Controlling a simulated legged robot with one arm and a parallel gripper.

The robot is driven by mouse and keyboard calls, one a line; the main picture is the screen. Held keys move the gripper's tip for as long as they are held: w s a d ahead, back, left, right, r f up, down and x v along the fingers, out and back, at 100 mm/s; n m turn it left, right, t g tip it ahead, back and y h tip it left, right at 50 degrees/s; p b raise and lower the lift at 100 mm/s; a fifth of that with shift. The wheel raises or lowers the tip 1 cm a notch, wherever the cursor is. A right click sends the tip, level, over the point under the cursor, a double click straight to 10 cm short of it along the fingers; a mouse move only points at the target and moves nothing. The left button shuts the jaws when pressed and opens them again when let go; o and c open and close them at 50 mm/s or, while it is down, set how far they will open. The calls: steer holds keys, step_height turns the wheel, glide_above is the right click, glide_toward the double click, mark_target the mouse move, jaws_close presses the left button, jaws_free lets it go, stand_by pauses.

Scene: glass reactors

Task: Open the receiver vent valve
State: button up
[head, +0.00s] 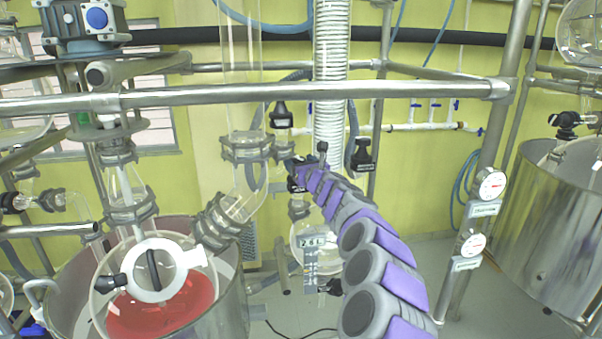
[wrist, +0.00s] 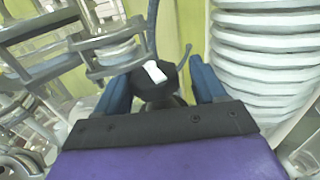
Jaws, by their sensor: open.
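A black valve knob (wrist: 155,80) with a white mark on top shows in the wrist view, at a clamped glass fitting. No label on it can be read. My gripper (wrist: 162,82) is open, with one blue finger on each side of the knob; I cannot tell whether they touch it. In the head view my gripper (head: 296,177) is at the far end of my arm, beside the glass pipework, small and partly hidden by my arm. Other black knobs (head: 281,116) and (head: 363,154) stand above it and to its right.
A white ribbed hose (head: 331,80) runs close to the gripper's right, also in the wrist view (wrist: 265,50). A horizontal steel rail (head: 240,95) crosses in front. A glass reactor with red liquid (head: 165,306) stands lower left. Gauges (head: 489,184) and a steel vessel (head: 545,220) stand right.

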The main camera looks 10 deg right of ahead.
steer(key=shift+s+a+r+m+t+h+b, duration=0.1)
steer(key=shift+s+r+m+t+h+b, duration=0.1)
steer(key=shift+r+m+h+b, duration=0.5)
steer(key=shift+s+r+m+t+h+b, duration=0.15)
steer(key=shift+h+b, duration=0.25)
steer(key=shift+b, duration=0.65)
steer(key=shift+w+f+h+b, duration=0.15)
steer(key=shift+h+b, duration=0.15)
steer(key=shift+b, duration=0.1)
steer(key=shift+w+a+f+m+h+b, duration=0.1)
steer(key=shift+w+f+m+h+b, duration=0.15)
steer(key=shift+w, duration=0.15)
steer(key=shift+w+a+f+m+h+b, duration=0.15)
steer(key=shift+w+h, duration=0.1)
steer(key=shift+w, duration=0.15)
steer(key=shift+a+r, duration=0.1)
steer(key=shift+r, duration=0.05)
steer(key=shift+c, duration=1.1)
steer(key=c, duration=0.5)
steer(key=shift+f, duration=0.2)
